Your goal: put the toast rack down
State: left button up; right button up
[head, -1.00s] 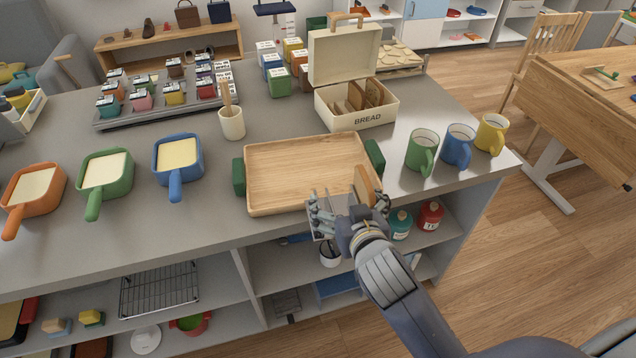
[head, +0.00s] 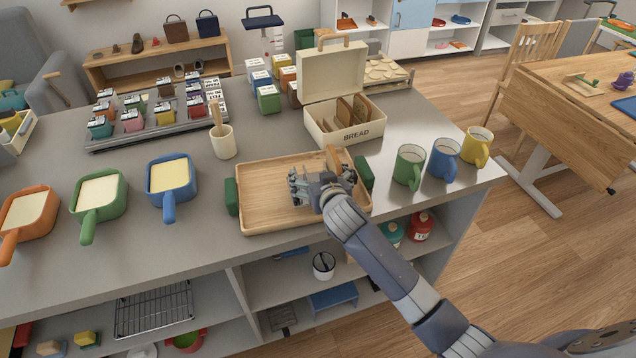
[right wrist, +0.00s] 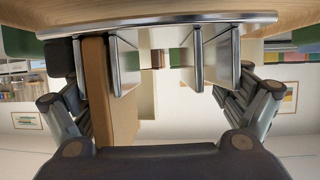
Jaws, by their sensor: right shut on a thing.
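My right gripper (head: 318,192) is over the wooden tray (head: 262,212). It is shut on the toast rack, which it mostly hides in the head view. In the right wrist view the toast rack (right wrist: 212,62) shows as shiny metal plates on a rail, between the fingers of my gripper (right wrist: 160,105). A brown slice of toast (right wrist: 108,90) stands between its plates; its top also shows behind the gripper in the head view (head: 333,158). The rack's base is close to the tray, but I cannot tell whether they touch. My left gripper is not in view.
A cream bread box (head: 345,118) with its lid up stands behind the tray. Green, blue and yellow mugs (head: 409,166) stand at the right. A utensil pot (head: 222,142) and three pans (head: 172,175) are at the left. The tray's left part is clear.

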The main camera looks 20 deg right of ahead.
jog(key=shift+f, duration=1.45)
jog(key=shift+f, duration=0.15)
jog(key=o, duration=1.1)
jog(key=shift+s+f, duration=0.1)
jog(key=shift+c, duration=0.2)
jog(key=shift+r+p, duration=0.25)
jog(key=shift+p, duration=0.05)
jog(key=shift+s, duration=0.4)
jog(key=b+v, duration=0.1)
jog(key=v, duration=1)
jog(key=shift+r, duration=0.2)
